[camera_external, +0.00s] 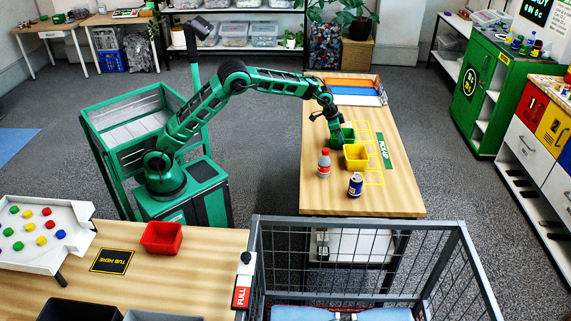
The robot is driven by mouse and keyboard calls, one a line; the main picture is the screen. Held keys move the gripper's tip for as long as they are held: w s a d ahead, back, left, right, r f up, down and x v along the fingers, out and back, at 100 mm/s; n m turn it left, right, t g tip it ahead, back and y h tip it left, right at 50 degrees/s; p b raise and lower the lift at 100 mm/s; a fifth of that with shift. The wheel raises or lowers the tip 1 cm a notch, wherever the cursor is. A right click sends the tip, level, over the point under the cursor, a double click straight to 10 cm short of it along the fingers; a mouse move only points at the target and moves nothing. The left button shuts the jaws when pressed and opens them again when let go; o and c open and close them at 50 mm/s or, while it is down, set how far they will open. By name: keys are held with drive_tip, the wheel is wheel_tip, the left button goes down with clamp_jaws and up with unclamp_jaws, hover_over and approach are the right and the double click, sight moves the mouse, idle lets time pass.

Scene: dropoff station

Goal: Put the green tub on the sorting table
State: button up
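The green tub (347,134) stands on the far wooden table, beside a green strip that reads PICK-UP. My gripper (336,128) is at the tub's left side, low over the table; the fingers are too small and dark to tell if they grip it. A yellow tub (356,156) stands just in front of the green tub. The near wooden table (200,264), likely the sorting table, bears a black TUB HERE mark (112,261) and a red tub (161,238) to the right of that mark.
A red-capped bottle (324,163) and a dark blue can (355,185) stand near the yellow tub. A white tray (45,240) with coloured pieces and dark bins (78,311) are on the near table.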

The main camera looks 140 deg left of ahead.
drive_tip(key=shift+x, duration=0.8)
drive_tip(key=shift+f, duration=0.1)
clamp_jaws()
